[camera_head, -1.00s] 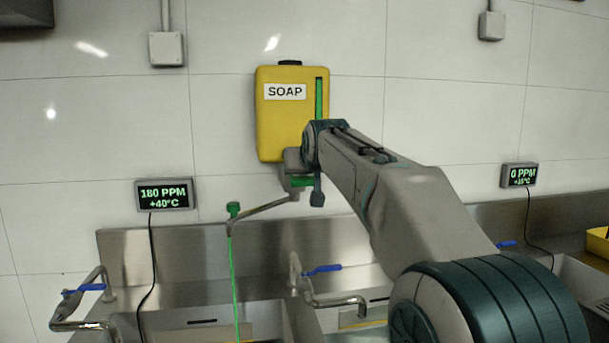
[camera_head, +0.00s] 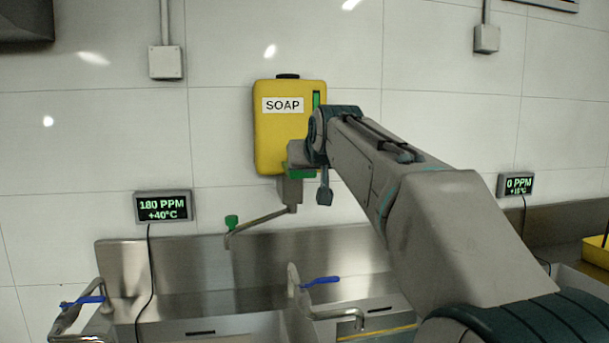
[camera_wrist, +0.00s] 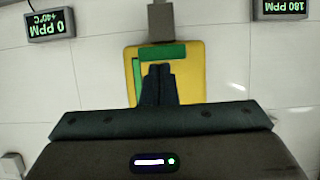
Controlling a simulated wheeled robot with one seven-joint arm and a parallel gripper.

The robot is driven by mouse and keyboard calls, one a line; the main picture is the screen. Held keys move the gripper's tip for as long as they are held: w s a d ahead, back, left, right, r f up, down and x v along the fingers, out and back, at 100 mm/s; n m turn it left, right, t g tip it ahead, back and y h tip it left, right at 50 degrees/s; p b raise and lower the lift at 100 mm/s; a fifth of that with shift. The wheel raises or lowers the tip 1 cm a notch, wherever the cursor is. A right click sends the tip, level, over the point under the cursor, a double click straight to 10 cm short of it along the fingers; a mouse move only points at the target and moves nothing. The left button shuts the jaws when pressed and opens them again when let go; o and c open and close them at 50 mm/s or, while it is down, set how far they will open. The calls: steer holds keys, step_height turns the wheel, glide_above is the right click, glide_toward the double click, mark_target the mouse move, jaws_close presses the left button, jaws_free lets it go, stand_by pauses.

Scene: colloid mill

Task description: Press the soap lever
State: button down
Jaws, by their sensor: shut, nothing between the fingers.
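The yellow soap dispenser (camera_head: 275,140) hangs on the tiled wall in the head view. A green lever (camera_head: 300,172) shows at its lower edge, partly covered by my arm. In the wrist view the dispenser (camera_wrist: 194,80) appears upside down, with the green lever (camera_wrist: 172,50) at its lower end. My gripper (camera_wrist: 158,70) is shut and empty, its fingertips just beside the lever in the picture. I cannot tell whether they touch it.
A steel sink (camera_head: 175,262) with blue-handled taps stands below. A display reading 180 PPM (camera_head: 163,206) is left of the dispenser, and one reading 0 PPM (camera_head: 516,185) is right. Open wall lies left of the dispenser.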

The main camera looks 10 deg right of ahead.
steer(key=v, duration=0.5)
steer(key=shift+s+a+b, duration=0.2)
steer(key=shift+s+b, duration=0.1)
steer(key=shift+s, duration=0.15)
